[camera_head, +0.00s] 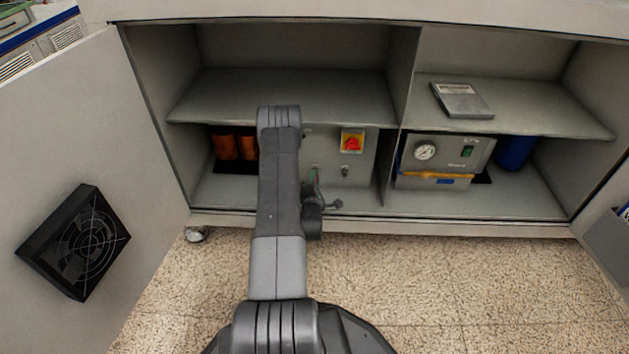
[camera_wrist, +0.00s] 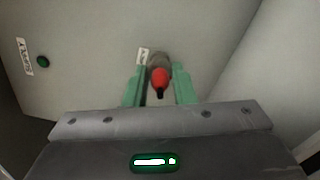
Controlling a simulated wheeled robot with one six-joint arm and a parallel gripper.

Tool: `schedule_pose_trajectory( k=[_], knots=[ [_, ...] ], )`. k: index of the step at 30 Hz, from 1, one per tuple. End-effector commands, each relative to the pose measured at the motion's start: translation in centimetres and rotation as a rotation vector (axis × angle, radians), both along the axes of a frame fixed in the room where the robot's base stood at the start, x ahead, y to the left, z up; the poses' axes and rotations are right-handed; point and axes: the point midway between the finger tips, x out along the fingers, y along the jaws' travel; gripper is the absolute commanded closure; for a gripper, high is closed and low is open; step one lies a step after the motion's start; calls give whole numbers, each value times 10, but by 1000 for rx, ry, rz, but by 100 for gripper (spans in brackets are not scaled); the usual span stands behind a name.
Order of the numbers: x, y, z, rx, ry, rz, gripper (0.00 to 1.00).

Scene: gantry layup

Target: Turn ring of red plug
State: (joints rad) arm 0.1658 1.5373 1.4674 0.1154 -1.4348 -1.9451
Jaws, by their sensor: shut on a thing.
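The red plug (camera_wrist: 160,78) shows in the wrist view, sticking out from a grey ring (camera_wrist: 158,60) on a pale panel, with a small white label beside it. The green fingers of my gripper (camera_wrist: 159,72) stand on either side of the plug and ring, shut on the ring. The exact contact is hard to make out. In the head view my gripper (camera_head: 313,180) is low in the left bay of the cabinet, in front of the control box (camera_head: 365,165). My arm hides part of that box, and I cannot make out the red plug there.
A red and yellow switch (camera_head: 352,142) and another connector (camera_head: 345,171) are on the box face. A shelf (camera_head: 280,95) runs above. Orange cylinders (camera_head: 226,147) stand left of my arm. A divider separates the right bay with its gauge unit (camera_head: 445,155).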

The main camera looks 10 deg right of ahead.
Motion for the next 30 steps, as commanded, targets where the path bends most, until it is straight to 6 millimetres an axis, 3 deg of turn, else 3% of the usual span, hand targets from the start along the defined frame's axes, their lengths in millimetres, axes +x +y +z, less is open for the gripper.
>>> schedule_pose_trajectory(
  k=[2, 3, 6, 14, 19, 30],
  knots=[
    [0, 0, -1, 1, 2, 0, 100],
    [0, 0, -1, 1, 2, 0, 73],
    [0, 0, -1, 0, 1, 1, 54],
    [0, 0, 0, 1, 1, 1, 54],
    [-12, 4, 1, 2, 3, 1, 54],
    [-90, 26, 1, 2, 8, 1, 54]
  ],
)
